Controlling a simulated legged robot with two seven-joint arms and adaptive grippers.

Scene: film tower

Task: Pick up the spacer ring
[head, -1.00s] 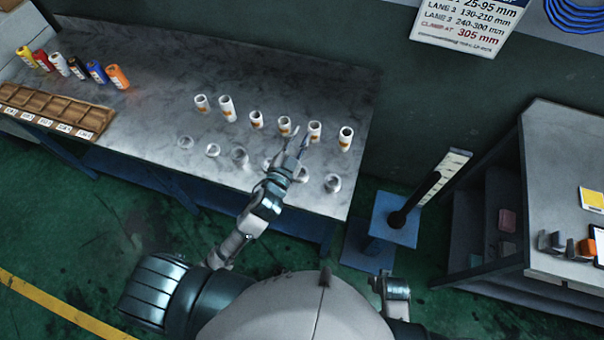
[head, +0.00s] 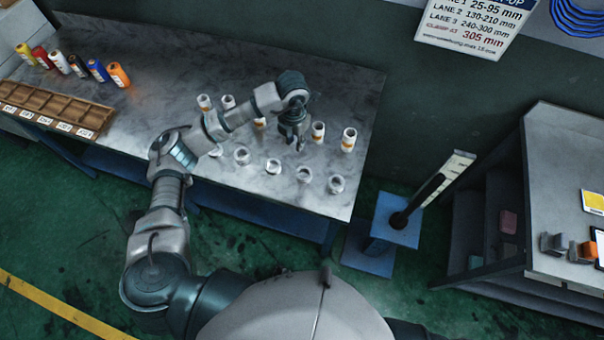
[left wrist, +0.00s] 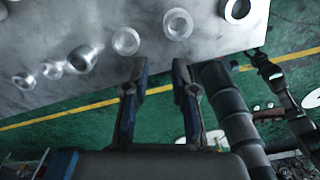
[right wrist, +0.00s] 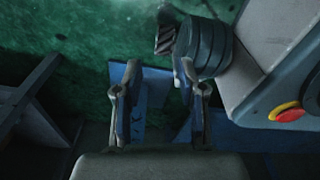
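Several short silvery rings stand in a front row on the grey table, among them rings (head: 242,156), (head: 273,166), (head: 303,174) and (head: 337,184). I cannot tell which one the task means. Rings also show in the left wrist view (left wrist: 177,23), beyond the fingertips. My left gripper (head: 296,145) points down over the table between the ring row and the back row of tubes. In the left wrist view it is open (left wrist: 160,70) with nothing between its fingers. My right gripper (right wrist: 157,72) is open and empty, away from the table.
White tubes with orange labels (head: 318,132) stand behind the rings; the arm hides some. Coloured canisters (head: 76,66) and a brown compartment tray (head: 50,106) are at the left. A blue stand (head: 398,222) with a gauge is right of the table (head: 170,80).

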